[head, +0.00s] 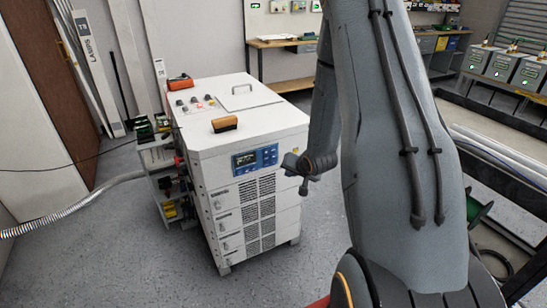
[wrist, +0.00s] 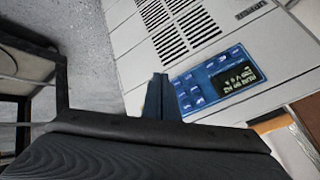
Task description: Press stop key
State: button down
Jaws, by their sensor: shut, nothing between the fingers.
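A blue control panel (head: 255,158) with a dark lit display and several keys sits on the upper front of a white cabinet (head: 240,110). In the wrist view the panel (wrist: 212,82) is tilted, with its display at the right and its blue keys at the left. The key labels are too small to read, so I cannot tell which is the stop key. My gripper (head: 288,161) is just right of the panel in the head view. In the wrist view its fingers (wrist: 159,80) are shut and empty, close to the panel's key end. I cannot tell whether they touch it.
An orange-brown block (head: 224,124) and an orange case (head: 180,83) lie on the cabinet top. A side rack with connectors (head: 165,180) and a ribbed hose (head: 75,205) are at the left. Grey floor is open before the cabinet. A workbench (head: 285,43) stands behind.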

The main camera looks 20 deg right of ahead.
aim_at(273, 156)
jog(key=w+b, duration=0.2)
jog(key=w, duration=0.6)
jog(key=shift+w+a, duration=0.2)
jog(key=shift+w, duration=0.2)
jog(key=shift+w, duration=0.15)
dwell(2.0)
jog(key=shift+w, duration=0.25)
jog(key=shift+w, duration=0.35)
dwell(0.6)
dwell(0.4)
jog(key=shift+s+p, duration=0.6)
jog(key=shift+s, duration=0.15)
jog(key=shift+s, duration=0.1)
